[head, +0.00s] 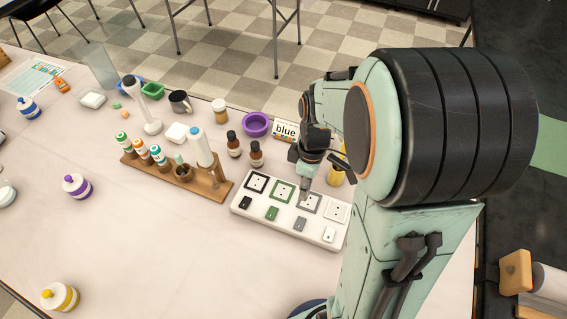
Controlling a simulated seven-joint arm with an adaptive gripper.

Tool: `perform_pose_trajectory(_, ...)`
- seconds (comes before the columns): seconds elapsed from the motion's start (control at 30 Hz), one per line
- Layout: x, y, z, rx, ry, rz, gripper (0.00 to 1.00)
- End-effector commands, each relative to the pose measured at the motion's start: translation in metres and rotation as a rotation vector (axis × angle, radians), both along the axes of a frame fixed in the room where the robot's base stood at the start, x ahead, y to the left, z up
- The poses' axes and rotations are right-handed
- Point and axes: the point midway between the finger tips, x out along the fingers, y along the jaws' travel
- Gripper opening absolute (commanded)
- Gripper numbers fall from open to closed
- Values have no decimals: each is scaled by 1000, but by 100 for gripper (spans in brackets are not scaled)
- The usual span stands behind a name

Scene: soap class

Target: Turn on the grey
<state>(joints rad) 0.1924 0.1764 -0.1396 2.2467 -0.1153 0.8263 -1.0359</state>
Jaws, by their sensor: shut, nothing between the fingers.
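A white power strip (262,221) lies on the table at the centre right. It has a row of square sockets framed in black, green, grey and white, with a small switch in front of each. The grey switch (300,224) is in front of the grey-framed socket (309,204). Which way the switches are tilted is too small to tell. My gripper (304,197) points down over the strip, near the grey-framed socket and behind the grey switch. Its fingers are shut and empty. Whether they touch the strip cannot be told.
A wooden rack (207,187) with several bottles stands left of the strip. A yellow cylinder (335,177) is close to my gripper.

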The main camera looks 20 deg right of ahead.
Motion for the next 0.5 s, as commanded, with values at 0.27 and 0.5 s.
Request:
perform_pose_trajectory(0.27,-7,5,-57,2,9,2,0)
perform_pose_trajectory(0.5,-10,9,-102,2,6,0,0)
